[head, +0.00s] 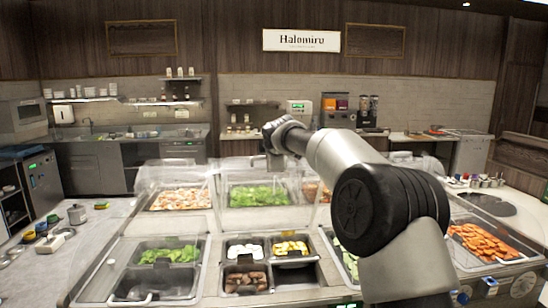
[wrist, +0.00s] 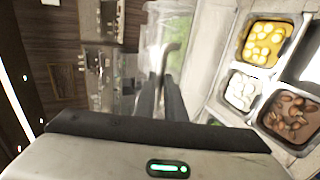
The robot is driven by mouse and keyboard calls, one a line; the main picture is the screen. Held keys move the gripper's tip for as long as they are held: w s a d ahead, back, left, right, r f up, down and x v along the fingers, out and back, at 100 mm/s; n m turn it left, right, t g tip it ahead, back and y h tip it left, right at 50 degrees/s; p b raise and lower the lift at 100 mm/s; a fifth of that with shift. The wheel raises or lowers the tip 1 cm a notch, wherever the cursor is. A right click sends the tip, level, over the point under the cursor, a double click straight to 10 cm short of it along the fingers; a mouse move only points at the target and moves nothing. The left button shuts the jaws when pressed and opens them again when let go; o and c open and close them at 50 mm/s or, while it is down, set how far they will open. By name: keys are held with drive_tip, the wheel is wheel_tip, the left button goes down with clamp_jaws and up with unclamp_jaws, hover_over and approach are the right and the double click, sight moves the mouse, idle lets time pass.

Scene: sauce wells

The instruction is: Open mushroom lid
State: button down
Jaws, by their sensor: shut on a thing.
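My gripper (head: 275,160) is above the middle of the serving counter, partly hidden by my arm in the head view. In the wrist view its two dark fingers (wrist: 162,103) are shut on a grey curved handle (wrist: 169,62). A clear lid (wrist: 152,45) shows behind the handle, with green food seen through it. In the head view, clear lids stand over the back row, including one at the left (head: 170,178). Brown pieces that look like mushrooms (head: 246,281) lie in a front well and show uncovered in the wrist view (wrist: 290,118). Which well the held lid belongs to, I cannot tell.
Beside the brown pieces are a white-food well (head: 244,250), a yellow-food well (head: 290,247) and a dark, seemingly empty well (head: 296,275). Greens (head: 168,255) lie to the left and orange pieces (head: 483,242) to the right. My arm hides part of the counter's right side.

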drive_tip(key=shift+r, duration=0.25)
drive_tip(key=c, duration=2.1)
unclamp_jaws()
drive_tip(key=shift+s, duration=0.1)
drive_tip(key=b+v, duration=0.3)
drive_tip(key=v, duration=1.4)
drive_tip(key=shift+b, duration=0.3)
drive_tip(key=shift+s, duration=0.15)
